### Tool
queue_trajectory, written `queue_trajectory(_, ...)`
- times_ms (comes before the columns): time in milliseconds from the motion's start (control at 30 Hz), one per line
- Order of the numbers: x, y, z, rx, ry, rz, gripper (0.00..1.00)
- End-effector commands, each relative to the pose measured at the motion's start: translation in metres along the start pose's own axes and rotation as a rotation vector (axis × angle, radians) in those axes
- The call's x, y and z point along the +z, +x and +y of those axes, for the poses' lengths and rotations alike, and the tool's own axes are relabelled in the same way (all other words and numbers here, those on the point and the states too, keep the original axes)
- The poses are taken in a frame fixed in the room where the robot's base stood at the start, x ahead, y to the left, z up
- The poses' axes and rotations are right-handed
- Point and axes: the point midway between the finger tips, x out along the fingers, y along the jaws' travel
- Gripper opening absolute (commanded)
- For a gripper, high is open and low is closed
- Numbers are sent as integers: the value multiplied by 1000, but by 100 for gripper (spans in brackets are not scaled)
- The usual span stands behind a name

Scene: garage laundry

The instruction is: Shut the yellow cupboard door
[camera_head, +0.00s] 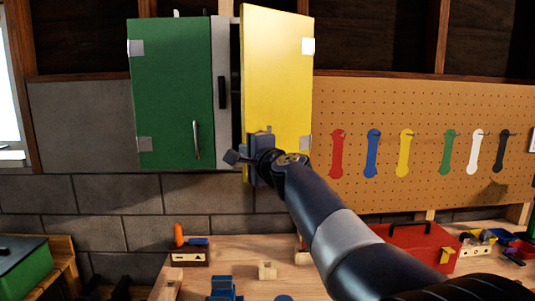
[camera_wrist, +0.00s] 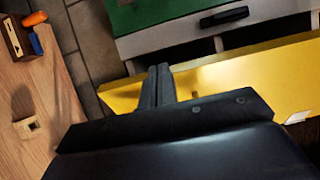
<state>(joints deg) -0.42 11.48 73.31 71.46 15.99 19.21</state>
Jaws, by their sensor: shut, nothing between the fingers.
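The yellow cupboard door (camera_head: 278,70) is part open in the head view, with a dark gap between its left edge and the grey panel. In the wrist view the yellow door (camera_wrist: 230,78) crosses the picture at a slant. My gripper (camera_head: 262,142) is at the lower left part of the yellow door. Its fingers (camera_wrist: 157,80) are shut together with nothing between them and overlap the door in the wrist view. I cannot tell whether they touch it. The gripper and wrist hide the door's lower left corner.
A green door (camera_head: 170,90) and a grey panel with a black handle (camera_head: 222,92) are left of the yellow door. A pegboard (camera_head: 430,110) with coloured tools is to the right. Below, a wooden bench (camera_head: 225,255) holds blocks and a red toolbox (camera_head: 420,243).

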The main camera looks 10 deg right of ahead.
Motion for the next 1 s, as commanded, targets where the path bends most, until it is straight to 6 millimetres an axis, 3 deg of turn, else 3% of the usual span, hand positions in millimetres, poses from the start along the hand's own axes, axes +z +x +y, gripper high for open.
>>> queue_trajectory(200,10,48,-1,2,1,-2,0)
queue_trajectory(500,9,94,-1,1,0,0,0)
queue_trajectory(667,8,104,-1,0,1,0,0)
queue_trajectory(1000,7,105,0,0,1,0,0)
